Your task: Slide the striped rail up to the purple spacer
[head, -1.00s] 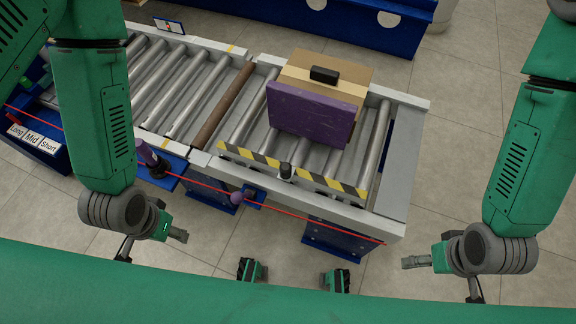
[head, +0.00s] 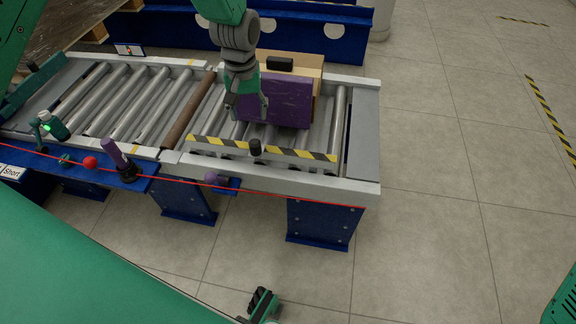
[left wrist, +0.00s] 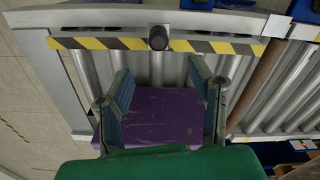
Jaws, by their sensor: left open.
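The striped rail (head: 290,154), yellow and black with a black knob (head: 255,147), lies along the near side of the roller lift. The purple spacer (head: 280,100) stands behind it against a cardboard box (head: 310,70), with bare rollers between rail and spacer. My left gripper (head: 244,112) is open and empty over the spacer's left end, pointing down. In the left wrist view its fingers (left wrist: 158,75) point towards the rail (left wrist: 105,43) and knob (left wrist: 158,38), apart from both; the spacer (left wrist: 150,120) shows between them.
A black object (head: 279,64) sits on the box. A brown roller (head: 187,112) separates the lift from the roller conveyor on the left. A red line runs along the front, near a purple handle (head: 115,155) and red ball (head: 90,162). Floor at right is clear.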

